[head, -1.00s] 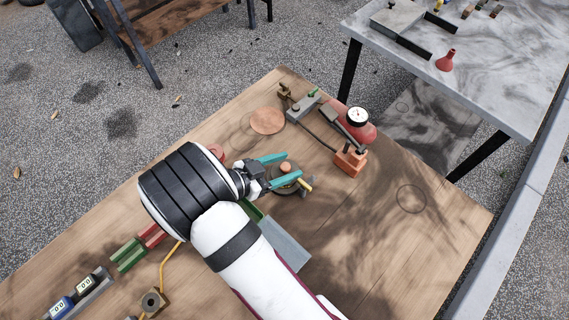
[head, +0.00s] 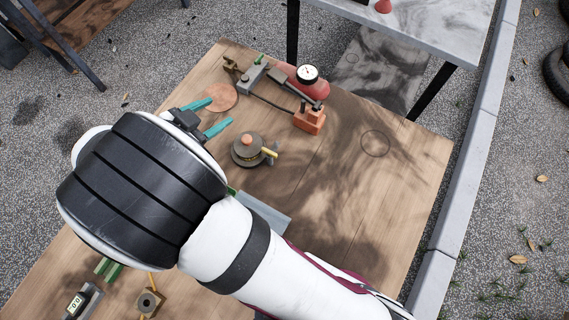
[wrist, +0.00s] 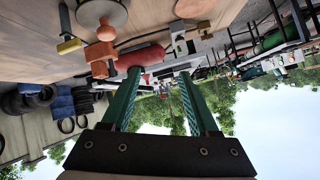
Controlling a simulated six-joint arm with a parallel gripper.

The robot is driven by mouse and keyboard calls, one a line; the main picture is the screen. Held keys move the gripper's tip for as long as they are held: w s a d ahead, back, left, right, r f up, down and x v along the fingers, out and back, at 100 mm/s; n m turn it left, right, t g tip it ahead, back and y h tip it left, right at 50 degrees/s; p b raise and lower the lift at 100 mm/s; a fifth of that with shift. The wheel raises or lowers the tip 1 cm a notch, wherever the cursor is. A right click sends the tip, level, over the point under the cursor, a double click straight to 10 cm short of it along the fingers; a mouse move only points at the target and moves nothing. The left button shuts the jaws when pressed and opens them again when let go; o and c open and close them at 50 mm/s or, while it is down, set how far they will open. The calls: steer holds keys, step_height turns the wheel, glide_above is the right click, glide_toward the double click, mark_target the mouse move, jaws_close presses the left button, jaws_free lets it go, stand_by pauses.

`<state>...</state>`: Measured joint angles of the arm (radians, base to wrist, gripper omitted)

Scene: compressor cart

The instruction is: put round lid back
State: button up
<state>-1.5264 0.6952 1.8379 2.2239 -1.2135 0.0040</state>
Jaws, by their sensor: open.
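A grey round lid (head: 245,150) with an orange knob sits on a low, dark round body with a yellow handle (head: 269,152) on the table. It looks level, but I cannot tell whether it is fully seated. In the wrist view the lid (wrist: 88,12) is at the upper left, partly cut off, its knob (wrist: 105,31) hanging toward the view's middle. My gripper (head: 207,116) is open and empty, with teal fingers above the table, up and left of the lid in the head view. The fingers also show in the wrist view (wrist: 158,73), apart from the lid.
A flat copper-coloured disc (head: 222,98) lies beyond my gripper. A red tank with a gauge (head: 307,73) and an orange block (head: 309,120) stand behind the lid. A grey plate (head: 263,213) lies in front. The table's right part is clear.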

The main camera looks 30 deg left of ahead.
steer(key=w+d+r+g+y, duration=0.1)
steer(key=w+d+r+y, duration=0.15)
steer(key=w+r, duration=0.3)
steer(key=w+d+r+g+y, duration=0.1)
steer(key=w+r+y, duration=0.2)
steer(key=w+r, duration=0.3)
steer(key=d+r+g+y, duration=0.1)
steer(key=d+g, duration=0.2)
steer(key=d, duration=0.5)
steer(key=s+d+f+g+h, duration=0.1)
steer(key=s+d+g+h, duration=0.1)
steer(key=s+d, duration=0.7)
steer(key=s+d+f+m+g+h, duration=0.1)
steer(key=s+d+f+g+h, duration=0.1)
steer(key=s+d, duration=0.8)
steer(key=d+g+h, duration=0.1)
steer(key=d+g, duration=0.1)
steer(key=d, duration=0.5)
steer(key=shift+f+m, duration=0.3)
steer(key=shift+a, duration=0.1)
